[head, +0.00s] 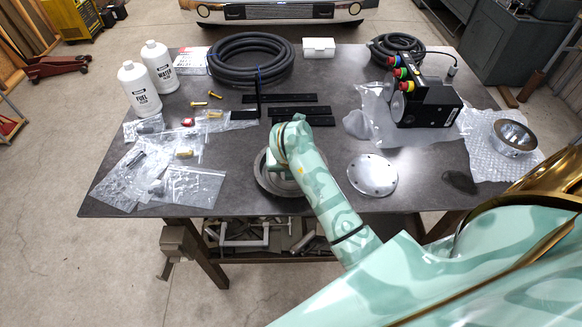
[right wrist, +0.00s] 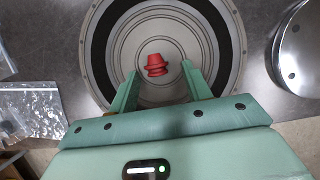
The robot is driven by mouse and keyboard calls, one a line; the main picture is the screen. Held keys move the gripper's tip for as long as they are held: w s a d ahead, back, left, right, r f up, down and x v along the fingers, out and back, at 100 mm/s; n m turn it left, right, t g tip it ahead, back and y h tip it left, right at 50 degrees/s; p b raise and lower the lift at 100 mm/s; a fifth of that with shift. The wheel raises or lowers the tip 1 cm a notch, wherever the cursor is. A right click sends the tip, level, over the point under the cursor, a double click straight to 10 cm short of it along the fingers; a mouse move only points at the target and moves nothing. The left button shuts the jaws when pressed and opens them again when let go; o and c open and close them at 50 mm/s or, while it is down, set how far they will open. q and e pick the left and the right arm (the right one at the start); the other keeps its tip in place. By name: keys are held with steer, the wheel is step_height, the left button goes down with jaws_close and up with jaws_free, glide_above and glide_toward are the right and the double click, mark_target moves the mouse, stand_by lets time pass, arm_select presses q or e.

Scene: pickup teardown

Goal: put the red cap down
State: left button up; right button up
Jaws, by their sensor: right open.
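The red cap (right wrist: 156,65) shows in the right wrist view, near the middle of a round grey disc with a black ring (right wrist: 100,55). It appears to rest on the disc, its narrower end toward the top of the picture. My right gripper (right wrist: 158,72) is open, one finger on each side of the cap, with visible gaps to both. In the head view my right arm covers the cap and most of the disc (head: 264,181). My left gripper is not in view.
A flat metal flange (head: 373,175) lies right of the disc. Black bars (head: 285,98) lie behind the arm. Plastic bags (head: 192,187), brass fittings (head: 199,104) and white bottles (head: 139,89) are on the left.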

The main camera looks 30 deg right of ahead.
step_height(320, 180, up, 7)
steer(key=p, duration=0.6)
